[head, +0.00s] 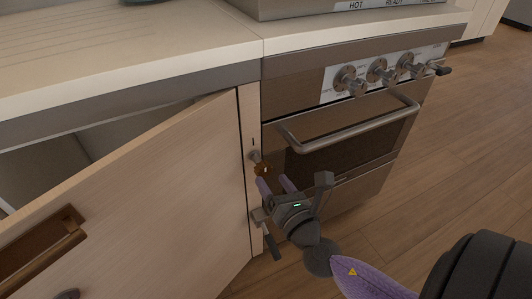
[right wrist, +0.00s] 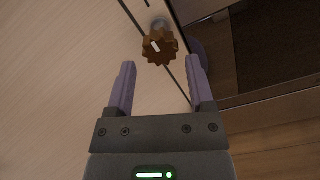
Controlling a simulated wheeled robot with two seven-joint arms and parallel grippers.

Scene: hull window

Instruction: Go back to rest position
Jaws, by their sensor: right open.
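My right gripper (head: 275,186) is in the middle of the head view, in front of the narrow panel between the open cabinet door and the oven. In the right wrist view its two purple fingers (right wrist: 158,88) are spread apart with nothing between them. A brown, notched knob (right wrist: 160,46) sits on a metal stem just beyond the fingertips. My left gripper is not in view.
A wooden cabinet door (head: 150,190) stands open at the left, with a recessed brown handle (head: 42,250). The oven (head: 345,140) is at the right, with a bar handle (head: 355,125) and several control knobs (head: 380,72). Wooden floor (head: 470,150) lies clear at the right.

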